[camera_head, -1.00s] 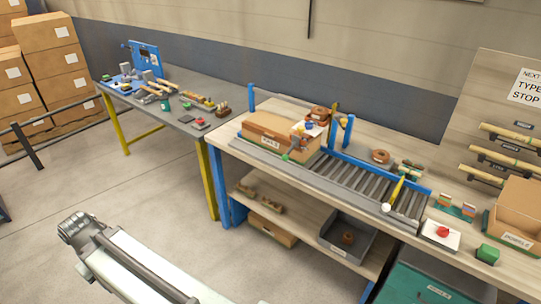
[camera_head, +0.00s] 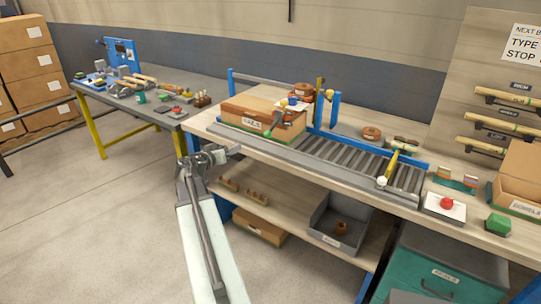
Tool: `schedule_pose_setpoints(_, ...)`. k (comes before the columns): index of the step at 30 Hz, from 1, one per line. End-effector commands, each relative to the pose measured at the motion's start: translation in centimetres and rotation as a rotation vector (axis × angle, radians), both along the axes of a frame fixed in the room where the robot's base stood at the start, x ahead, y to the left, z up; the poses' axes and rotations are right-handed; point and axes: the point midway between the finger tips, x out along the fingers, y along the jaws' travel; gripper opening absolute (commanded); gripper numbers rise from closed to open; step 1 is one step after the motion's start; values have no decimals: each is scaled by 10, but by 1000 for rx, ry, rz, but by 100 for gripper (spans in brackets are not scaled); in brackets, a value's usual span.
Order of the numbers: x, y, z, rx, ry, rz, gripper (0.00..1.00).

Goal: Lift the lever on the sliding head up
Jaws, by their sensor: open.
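A yellow lever (camera_head: 392,164) with a white ball end (camera_head: 382,181) leans at the right part of the roller conveyor (camera_head: 340,162). Small blue and grey machine parts (camera_head: 100,80) also lie on the far left table. I cannot tell for sure which part is the sliding head. My gripper (camera_head: 228,153) is open and empty, in front of the bench's left end and apart from the levers.
A cardboard box (camera_head: 245,117) stands on the conveyor's left end. A red button on a white plate (camera_head: 445,204), a green block (camera_head: 498,224) and another box (camera_head: 522,182) are at the right. Grey floor (camera_head: 110,220) is free at the left.

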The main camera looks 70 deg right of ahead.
Motion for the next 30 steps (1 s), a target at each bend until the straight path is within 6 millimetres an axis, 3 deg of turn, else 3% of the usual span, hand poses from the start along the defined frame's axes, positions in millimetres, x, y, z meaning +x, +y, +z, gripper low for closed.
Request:
schedule_pose_setpoints(1,-32,-33,-12,-77,-11,-36,52)
schedule_pose_setpoints(3,-63,-60,-3,-161,-22,-56,52)
schedule_pose_setpoints(7,-93,-83,8,-238,-26,-68,52)
schedule_pose_setpoints(17,-100,-98,14,-253,-27,-70,52)
schedule_pose_setpoints(27,-111,-157,13,-251,-27,-71,52)
schedule_pose_setpoints(30,-113,-164,13,-252,-26,-70,52)
